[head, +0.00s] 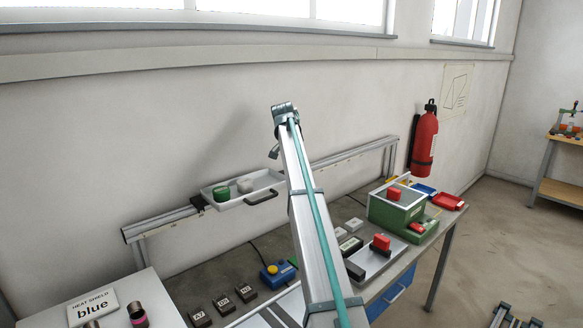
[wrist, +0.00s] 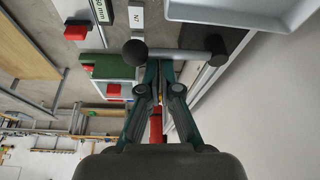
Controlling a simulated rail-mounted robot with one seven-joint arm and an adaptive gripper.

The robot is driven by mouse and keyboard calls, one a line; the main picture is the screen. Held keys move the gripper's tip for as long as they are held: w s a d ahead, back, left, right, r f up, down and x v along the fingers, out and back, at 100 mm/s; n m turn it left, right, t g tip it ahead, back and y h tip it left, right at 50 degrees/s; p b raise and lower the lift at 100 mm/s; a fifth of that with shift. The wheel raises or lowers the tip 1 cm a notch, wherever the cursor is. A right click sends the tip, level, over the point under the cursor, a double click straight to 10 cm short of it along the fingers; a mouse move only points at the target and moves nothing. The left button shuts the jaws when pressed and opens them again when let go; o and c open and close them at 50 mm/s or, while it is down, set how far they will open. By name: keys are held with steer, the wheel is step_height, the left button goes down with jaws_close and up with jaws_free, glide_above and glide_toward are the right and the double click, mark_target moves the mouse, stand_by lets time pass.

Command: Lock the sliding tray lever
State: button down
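Part of the tray's underside or wall shows at top right in the wrist view (wrist: 215,12). A grey lever (wrist: 185,55) with a round dark knob (wrist: 135,52) lies across the wrist view, joined to a dark block at right. My gripper (wrist: 160,66) has its fingers together just at the lever bar, between knob and block; contact is unclear. In the head view, my arm's upper end stands right of the tray; the lever is not discernible there.
A green container (head: 221,194) and a grey piece sit in the tray. The rail (head: 345,157) runs along the wall. The bench holds a green fixture (head: 385,212), a blue-yellow control box (head: 278,274) and small labelled blocks. A fire extinguisher (head: 424,143) hangs at right.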

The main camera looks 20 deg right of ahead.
steer(key=shift+s+a+b, duration=0.1)
steer(key=shift+a+b, duration=0.65)
steer(key=shift+a, duration=1.45)
steer(key=shift+d, duration=0.1)
steer(key=d, duration=0.1)
steer(key=s+d+r, duration=0.1)
steer(key=d, duration=0.1)
steer(key=shift+s+d+r+p, duration=0.2)
steer(key=shift+s+d+p, duration=0.05)
steer(key=shift+s+p, duration=0.05)
step_height(320, 180, up, 9)
steer(key=w+a+b, duration=0.1)
steer(key=a+b, duration=0.1)
steer(key=shift+w+a+b, duration=0.15)
steer(key=shift+a+b, duration=0.15)
steer(key=shift+b, duration=0.05)
steer(key=shift+f, duration=0.1)
